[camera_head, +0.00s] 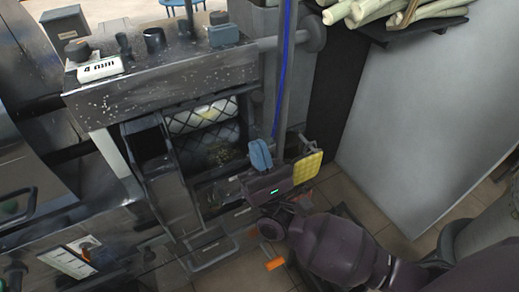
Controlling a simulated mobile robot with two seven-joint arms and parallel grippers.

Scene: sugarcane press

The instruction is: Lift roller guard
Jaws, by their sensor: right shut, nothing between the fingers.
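The roller guard (205,122) is a dark mesh panel on the front of the press, below the speckled top housing. Pale rollers show through its upper part, and it looks lowered over them. My right gripper (283,160) is to the right of the guard and lower in the picture, apart from the mesh. It is shut and holds nothing; its fingertips are hard to make out against the dark surroundings. My left gripper is out of view.
A "4 mill" label (100,69) and small items sit on the press's top housing (165,88). A sloping metal chute (170,195) stands left of my gripper. Blue (260,153) and yellow (307,167) objects show close by my gripper. Cane stalks (385,10) lie at the upper right.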

